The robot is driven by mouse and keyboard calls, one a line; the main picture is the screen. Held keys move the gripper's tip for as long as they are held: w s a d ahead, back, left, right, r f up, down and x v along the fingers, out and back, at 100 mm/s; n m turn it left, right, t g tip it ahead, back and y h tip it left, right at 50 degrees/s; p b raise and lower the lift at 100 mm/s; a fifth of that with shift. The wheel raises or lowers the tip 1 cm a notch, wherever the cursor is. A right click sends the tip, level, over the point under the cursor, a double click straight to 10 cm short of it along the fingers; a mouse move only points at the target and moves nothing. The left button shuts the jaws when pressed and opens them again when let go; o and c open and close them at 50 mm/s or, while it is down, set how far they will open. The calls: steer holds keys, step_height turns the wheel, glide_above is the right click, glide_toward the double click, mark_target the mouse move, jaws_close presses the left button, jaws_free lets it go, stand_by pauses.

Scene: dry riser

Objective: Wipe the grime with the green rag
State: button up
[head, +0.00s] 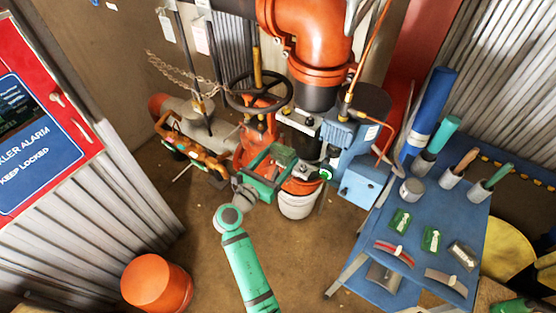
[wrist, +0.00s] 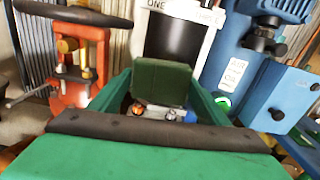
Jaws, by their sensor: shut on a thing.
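The rag also shows at the gripper's far end in the head view (head: 284,153). It is held upright between the fingers. I cannot make out a clear patch of grime; the surface behind the rag is partly hidden by it and the fingers.
A black handwheel (head: 258,92) and the blue pump (head: 350,140) are close by. A blue table (head: 463,222) at right holds cans and small tools. An orange drum (head: 157,284) stands at lower left. Floor between is clear.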

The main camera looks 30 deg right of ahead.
mark_target(298, 137)
steer(key=shift+x, duration=2.8)
steer(key=shift+x, duration=0.95)
steer(key=shift+d, duration=0.1)
steer(key=shift+s+d, duration=0.25)
steer(key=shift+s, duration=0.45)
steer(key=shift+s+d, duration=0.25)
steer(key=shift+s, duration=0.4)
steer(key=shift+s+d, duration=0.25)
steer(key=shift+s, duration=0.45)
steer(key=shift+w+a, duration=0.3)
steer(key=shift+w, duration=0.35)
steer(key=shift+w+a, duration=0.25)
steer(key=shift+w, duration=0.4)
steer(key=shift+w+a, duration=0.3)
steer(key=shift+w, duration=0.35)
steer(key=shift+d, duration=0.15)
